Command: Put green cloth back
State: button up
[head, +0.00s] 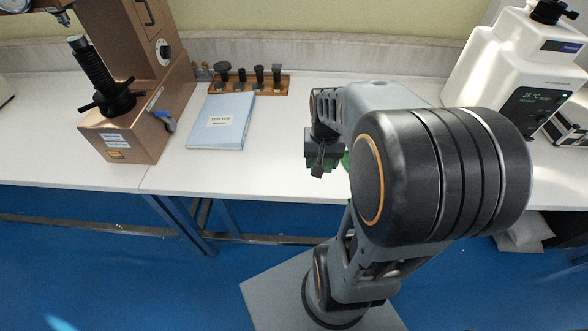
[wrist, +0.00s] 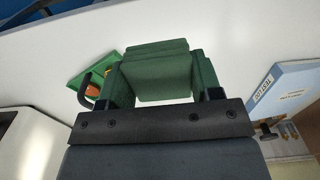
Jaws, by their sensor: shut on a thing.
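The green cloth (wrist: 155,75) is a folded, dark green block between the two fingers of my gripper (wrist: 160,82) in the wrist view. My gripper is shut on it and holds it over the white bench. In the head view my gripper (head: 321,158) is at the middle of the bench, with dark green cloth partly visible at it. A brighter green tray or mat (wrist: 80,83) lies to the left of the cloth in the wrist view, with something orange on it. In the head view only a sliver of bright green (head: 346,160) shows beside my arm.
A blue-covered log book (head: 220,122) lies left of my gripper, before a wooden stand (head: 262,84) with black parts. A brown hardness tester (head: 150,90) stands at left, a white instrument (head: 505,75) at right. The bench (head: 275,150) is bare between book and gripper.

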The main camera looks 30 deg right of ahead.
jog(key=w+f, duration=0.4)
jog(key=w, duration=0.4)
send_over(294, 164)
jog(key=f, duration=0.5)
jog(key=shift+s+f, duration=0.1)
jog(key=shift+s, duration=0.2)
jog(key=shift+w+f, duration=0.3)
jog(key=shift+f, duration=1.65)
jog(key=shift+f, duration=0.1)
jog(key=shift+f, duration=0.2)
jog(key=o, duration=0.9)
jog(key=shift+r, duration=0.1)
